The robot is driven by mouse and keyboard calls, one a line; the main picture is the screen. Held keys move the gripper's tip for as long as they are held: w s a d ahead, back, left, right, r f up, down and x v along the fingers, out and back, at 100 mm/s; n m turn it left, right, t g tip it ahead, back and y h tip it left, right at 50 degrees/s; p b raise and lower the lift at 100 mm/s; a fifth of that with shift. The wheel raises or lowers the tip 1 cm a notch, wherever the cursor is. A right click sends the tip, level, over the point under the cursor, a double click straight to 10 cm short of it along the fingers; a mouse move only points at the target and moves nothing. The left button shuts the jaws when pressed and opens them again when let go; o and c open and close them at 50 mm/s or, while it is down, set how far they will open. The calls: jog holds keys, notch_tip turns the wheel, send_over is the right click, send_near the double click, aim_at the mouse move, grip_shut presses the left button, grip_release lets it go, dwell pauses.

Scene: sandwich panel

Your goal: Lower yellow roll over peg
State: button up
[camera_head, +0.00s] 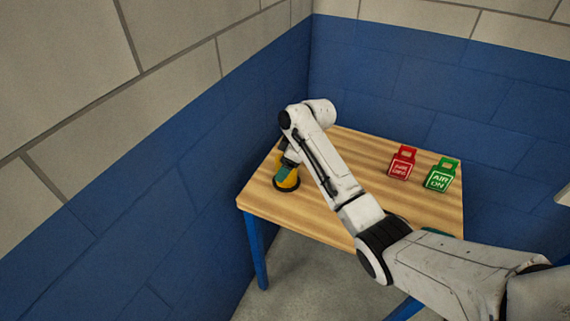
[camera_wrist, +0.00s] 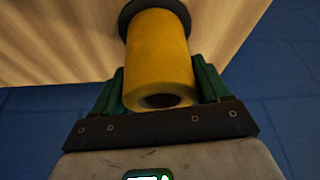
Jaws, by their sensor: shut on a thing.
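The yellow roll (camera_wrist: 160,60) stands between the two green fingers of my gripper (camera_wrist: 158,84) in the wrist view, with the open hole of its near end facing the camera. My gripper is shut on it. A dark round base (camera_wrist: 128,12) shows around the roll's far end, at the wooden table. In the head view the roll (camera_head: 291,172) is partly covered by my gripper (camera_head: 287,180) above the dark base (camera_head: 286,189) at the table's left side. The peg is not visible. I cannot tell whether the roll rests on the base or hangs just above it.
The wooden table (camera_head: 300,214) has blue legs and stands by blue and grey block walls. A red sign block (camera_head: 402,164) and a green "AIR ON" block (camera_head: 441,175) stand at its right. Bare tabletop lies between my gripper and these blocks, partly under my arm.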

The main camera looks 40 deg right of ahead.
jog(key=o, duration=1.1)
jog(key=v, duration=1)
jog(key=shift+r, duration=0.35)
jog(key=shift+s+d, duration=0.1)
jog(key=shift+s, duration=0.15)
